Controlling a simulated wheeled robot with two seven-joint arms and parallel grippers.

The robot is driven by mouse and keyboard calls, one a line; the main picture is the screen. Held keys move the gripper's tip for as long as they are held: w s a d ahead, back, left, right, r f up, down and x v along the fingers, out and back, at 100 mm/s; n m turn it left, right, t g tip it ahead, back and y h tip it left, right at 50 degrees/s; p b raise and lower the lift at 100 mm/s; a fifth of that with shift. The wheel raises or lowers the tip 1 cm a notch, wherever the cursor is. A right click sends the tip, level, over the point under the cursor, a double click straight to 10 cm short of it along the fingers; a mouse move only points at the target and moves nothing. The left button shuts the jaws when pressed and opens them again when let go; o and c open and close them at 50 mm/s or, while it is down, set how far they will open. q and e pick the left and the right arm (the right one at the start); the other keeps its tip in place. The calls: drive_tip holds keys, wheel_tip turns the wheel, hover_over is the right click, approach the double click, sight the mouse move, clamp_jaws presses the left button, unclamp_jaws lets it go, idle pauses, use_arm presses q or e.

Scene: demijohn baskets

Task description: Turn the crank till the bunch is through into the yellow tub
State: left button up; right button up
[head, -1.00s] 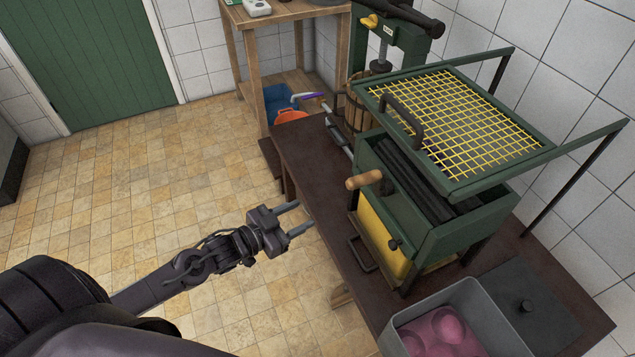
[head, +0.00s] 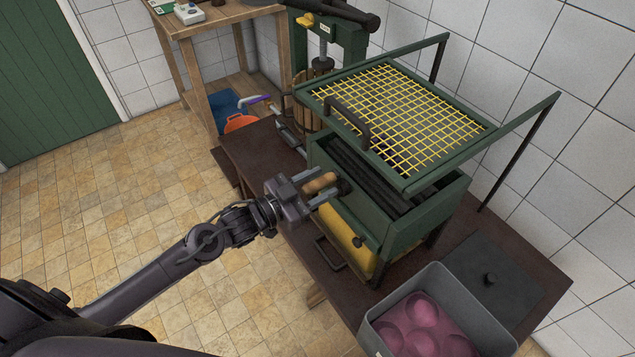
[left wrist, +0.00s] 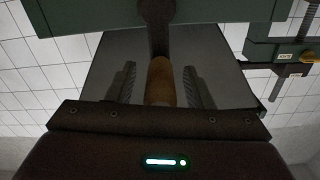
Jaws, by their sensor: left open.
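The green crusher (head: 412,222) stands on the dark brown bench, with dark rollers (head: 375,178) inside its hopper. Its wooden crank handle (head: 320,183) sticks out toward my left gripper (head: 322,191). The gripper is open, with its fingers on either side of the handle. In the left wrist view the handle (left wrist: 160,82) stands between the two spread fingers, with a gap on each side. The yellow tub (head: 345,235) is under the crusher, partly hidden by it. My right gripper is not in view.
A green frame with yellow mesh (head: 405,112) sits raised over the hopper. A grey bin (head: 470,290) with pink round things and a dark lid (head: 490,280) are at the front right. A press (head: 322,80) stands behind. Tiled floor lies left.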

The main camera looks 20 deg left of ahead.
use_arm(q)
drive_tip(key=shift+c, duration=0.5)
clamp_jaws()
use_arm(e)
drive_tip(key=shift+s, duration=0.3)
use_arm(q)
drive_tip(key=shift+w+a, duration=0.1)
drive_tip(key=shift+w, duration=0.05)
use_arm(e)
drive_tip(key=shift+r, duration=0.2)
